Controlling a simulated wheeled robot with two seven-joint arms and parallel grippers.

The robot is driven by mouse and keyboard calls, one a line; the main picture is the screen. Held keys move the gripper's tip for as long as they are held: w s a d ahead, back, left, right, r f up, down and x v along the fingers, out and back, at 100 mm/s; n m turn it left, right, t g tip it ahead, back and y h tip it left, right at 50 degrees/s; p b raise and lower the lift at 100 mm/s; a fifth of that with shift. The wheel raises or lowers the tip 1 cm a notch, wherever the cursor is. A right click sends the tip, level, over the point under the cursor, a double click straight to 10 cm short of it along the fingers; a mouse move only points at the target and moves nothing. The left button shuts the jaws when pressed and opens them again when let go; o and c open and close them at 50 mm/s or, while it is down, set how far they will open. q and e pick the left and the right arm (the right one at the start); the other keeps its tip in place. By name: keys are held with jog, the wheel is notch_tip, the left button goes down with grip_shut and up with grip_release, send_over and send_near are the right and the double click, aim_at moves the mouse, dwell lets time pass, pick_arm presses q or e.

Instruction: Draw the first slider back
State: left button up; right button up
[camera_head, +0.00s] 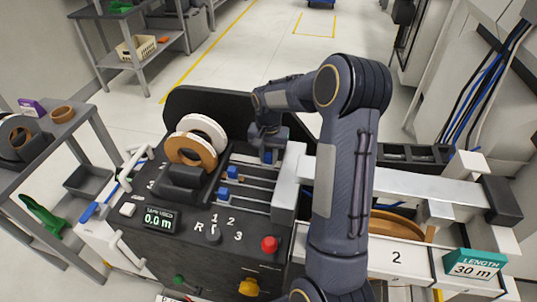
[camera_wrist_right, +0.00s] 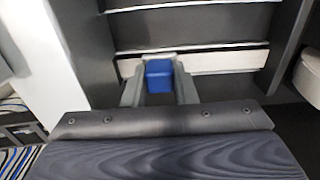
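Three sliders with blue knobs sit on rails in the dark machine panel. The far slider's blue knob (camera_head: 267,156) is farther right than the middle knob (camera_head: 232,172) and the near knob (camera_head: 222,193). My right gripper (camera_head: 267,146) reaches down over the far knob. In the right wrist view that blue knob (camera_wrist_right: 158,76) sits between the two fingers of my right gripper (camera_wrist_right: 159,84), which appear closed against its sides. The fingertips are partly hidden in the head view. My left gripper is not in view.
A white tape roll (camera_head: 207,128) and a brown roll (camera_head: 190,150) stand left of the sliders. A red button (camera_head: 269,244) and a selector knob (camera_head: 213,233) are on the front panel. A pale block (camera_head: 290,180) stands right of the rails.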

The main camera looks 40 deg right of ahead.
grip_shut()
jog(key=shift+w+a, duration=0.75)
jog(key=shift+w, duration=0.2)
jog(key=shift+w+a, duration=0.75)
jog(key=shift+w, duration=0.2)
jog(key=o, duration=0.9)
grip_release()
jog(key=shift+c, duration=0.2)
notch_tip(320, 180, up, 8)
jog(key=shift+f, duration=0.1)
jog(key=shift+c, duration=0.4)
